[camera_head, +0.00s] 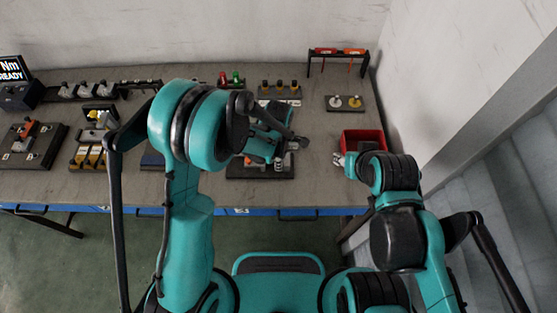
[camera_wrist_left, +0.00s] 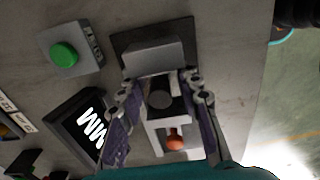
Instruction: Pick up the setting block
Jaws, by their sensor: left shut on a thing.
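My left gripper (camera_wrist_left: 162,92) is shut on a dark block with a round dark top (camera_wrist_left: 160,99), seen between its two fingers in the left wrist view; I take it as the setting block. A pale frame with an orange knob (camera_wrist_left: 174,140) shows just below it, and a light grey block (camera_wrist_left: 158,58) on a dark plate lies just beyond the fingertips. Whether the held block is clear of its support, I cannot tell. In the head view my left gripper (camera_head: 298,143) is small and the held block cannot be made out. My right gripper (camera_head: 338,159) is beside the red bin; its opening is unclear.
A red bin (camera_head: 363,141) stands at the right of the table. A green button box (camera_wrist_left: 64,54) and a dark display (camera_wrist_left: 85,123) are near the left gripper. Several fixtures line the table's back and left. My left arm hides the table's middle.

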